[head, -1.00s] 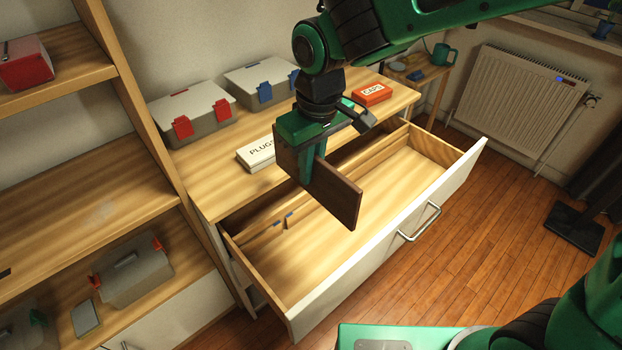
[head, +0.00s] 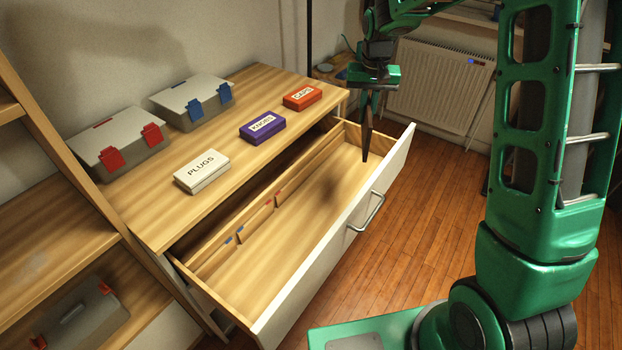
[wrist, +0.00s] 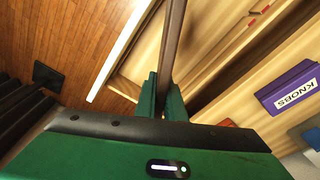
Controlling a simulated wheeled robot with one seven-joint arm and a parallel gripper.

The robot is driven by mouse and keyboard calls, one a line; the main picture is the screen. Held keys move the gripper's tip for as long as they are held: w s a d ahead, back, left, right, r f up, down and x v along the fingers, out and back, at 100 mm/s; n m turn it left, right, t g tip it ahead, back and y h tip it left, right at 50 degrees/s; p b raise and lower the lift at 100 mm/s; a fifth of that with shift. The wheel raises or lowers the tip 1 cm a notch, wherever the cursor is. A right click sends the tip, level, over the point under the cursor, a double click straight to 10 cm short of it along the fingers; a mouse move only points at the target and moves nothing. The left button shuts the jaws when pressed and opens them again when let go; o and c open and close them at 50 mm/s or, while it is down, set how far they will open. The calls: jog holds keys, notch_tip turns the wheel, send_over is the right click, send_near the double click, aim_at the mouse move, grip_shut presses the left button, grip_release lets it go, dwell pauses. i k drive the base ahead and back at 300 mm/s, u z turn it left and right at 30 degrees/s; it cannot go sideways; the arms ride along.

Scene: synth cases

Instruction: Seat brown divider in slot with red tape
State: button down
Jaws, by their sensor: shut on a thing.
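My gripper (head: 369,100) is shut on the brown divider (head: 366,138), which hangs upright over the far right part of the open drawer (head: 300,232). In the head view the divider shows nearly edge-on. In the wrist view the divider (wrist: 173,35) stands between the fingers (wrist: 161,95). I cannot tell how far its lower edge is above the drawer floor. Red tape (head: 268,202) marks a slot on the drawer's back side, left of the divider. Red tape also shows in the wrist view (wrist: 259,16). Blue tape (head: 240,230) marks another slot nearer the left end.
The drawer holds no other divider that I see. On the cabinet top are the PLUGS box (head: 202,171), purple KNOBS box (head: 262,127), red CAPS box (head: 302,96) and two grey cases (head: 118,140). A shelf (head: 60,215) stands at left, a radiator (head: 440,90) behind.

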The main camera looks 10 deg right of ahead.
aim_at(262, 255)
jog(key=k, duration=0.45)
jog(key=z, duration=1)
jog(key=i, duration=1)
jog(key=u, duration=0.85)
